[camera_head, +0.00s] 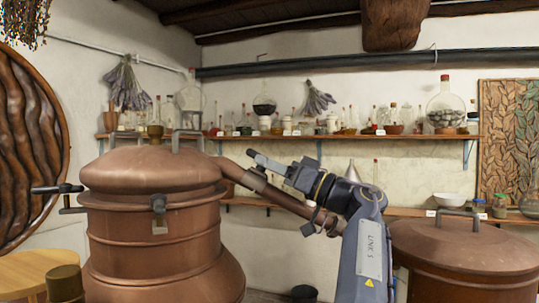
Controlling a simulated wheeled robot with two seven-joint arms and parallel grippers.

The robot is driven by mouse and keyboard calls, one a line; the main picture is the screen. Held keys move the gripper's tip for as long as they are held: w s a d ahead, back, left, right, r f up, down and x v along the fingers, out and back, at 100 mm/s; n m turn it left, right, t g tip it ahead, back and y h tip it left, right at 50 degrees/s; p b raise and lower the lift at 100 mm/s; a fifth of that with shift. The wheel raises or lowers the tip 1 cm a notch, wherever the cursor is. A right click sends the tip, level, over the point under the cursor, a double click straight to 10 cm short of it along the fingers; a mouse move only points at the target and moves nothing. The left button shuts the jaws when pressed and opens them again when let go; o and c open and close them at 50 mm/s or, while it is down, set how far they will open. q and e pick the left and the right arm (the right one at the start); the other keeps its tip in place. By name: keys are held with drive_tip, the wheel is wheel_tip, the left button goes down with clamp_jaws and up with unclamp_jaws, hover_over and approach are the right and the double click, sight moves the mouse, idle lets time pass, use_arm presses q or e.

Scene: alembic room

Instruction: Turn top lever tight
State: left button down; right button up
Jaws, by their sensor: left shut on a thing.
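A copper still (150,240) with a domed lid (150,168) stands at left. A copper pipe (290,198) runs from its lid down to the right, behind my arm. My left gripper (277,166) is at the upper part of this pipe, right of the lid. It is shut on a slim grey lever (262,160) with a dark tip. The exact grip and the lever's pivot are partly hidden by the gripper. My right gripper is not in view.
A second copper vessel (465,245) with a lid handle stands at right, close to my arm. Shelves (350,137) of bottles and jars line the back wall. A round wooden table (32,268) is at lower left. Free air lies above the pipe.

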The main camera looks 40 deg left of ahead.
use_arm(q)
drive_tip(key=shift+w+n+g+h+p, duration=0.1)
drive_tip(key=shift+n+g+h+p, duration=0.4)
drive_tip(key=shift+n+g+p, duration=0.6)
drive_tip(key=shift+g, duration=0.5)
drive_tip(key=c, duration=1.4)
unclamp_jaws()
drive_tip(key=shift+o, duration=0.2)
drive_tip(key=v, duration=0.7)
drive_tip(key=shift+d+f, duration=0.2)
drive_tip(key=shift+d, duration=0.1)
drive_tip(key=shift+w, duration=0.15)
